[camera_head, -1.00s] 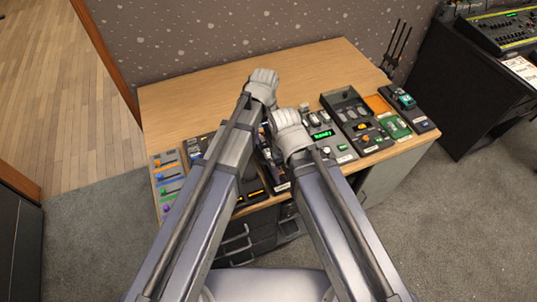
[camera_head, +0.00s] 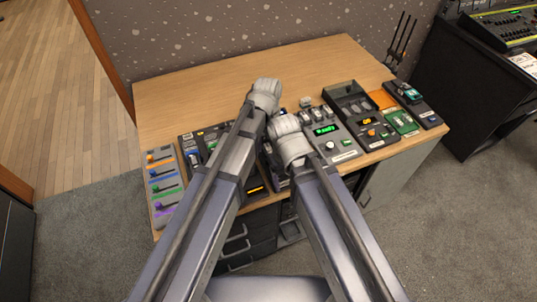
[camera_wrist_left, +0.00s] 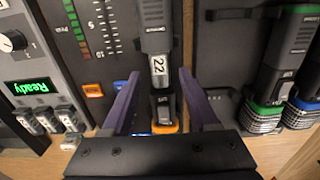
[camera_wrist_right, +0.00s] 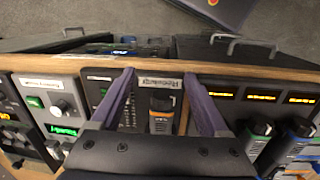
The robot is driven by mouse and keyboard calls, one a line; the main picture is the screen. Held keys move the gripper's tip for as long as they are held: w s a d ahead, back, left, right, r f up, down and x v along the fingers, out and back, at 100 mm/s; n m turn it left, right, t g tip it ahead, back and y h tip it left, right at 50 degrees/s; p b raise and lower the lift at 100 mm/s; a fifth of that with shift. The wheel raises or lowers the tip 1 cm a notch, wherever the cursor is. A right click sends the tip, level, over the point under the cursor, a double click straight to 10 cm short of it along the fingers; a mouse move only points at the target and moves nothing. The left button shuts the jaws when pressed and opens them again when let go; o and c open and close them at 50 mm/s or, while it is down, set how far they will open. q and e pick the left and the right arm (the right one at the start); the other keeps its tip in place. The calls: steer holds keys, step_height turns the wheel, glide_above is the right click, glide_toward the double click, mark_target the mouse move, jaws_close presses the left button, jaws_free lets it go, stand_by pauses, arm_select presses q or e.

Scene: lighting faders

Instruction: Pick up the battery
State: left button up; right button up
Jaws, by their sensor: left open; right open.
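I cannot say for certain which piece is the battery. In the left wrist view a black block labelled 22 (camera_wrist_left: 157,55), with an orange piece at its near end, lies between the fingers of my open left gripper (camera_wrist_left: 160,78). The fingers stand apart on either side of it, and I see no grip. In the right wrist view a dark block with an orange end (camera_wrist_right: 161,116) shows between the fingers of my open right gripper (camera_wrist_right: 158,78). In the head view my arms hide both blocks.
The wooden desk (camera_head: 200,95) is bare behind the equipment. A grey unit with a green Ready display (camera_head: 325,130) and a fader strip (camera_head: 163,185) line the near edge. Black units with green and blue bands (camera_wrist_left: 285,75) stand close by in the left wrist view.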

arm_select(q)
steer(key=shift+f, duration=0.45)
steer(key=shift+r, duration=0.1)
steer(key=shift+c, duration=0.2)
jaws_close()
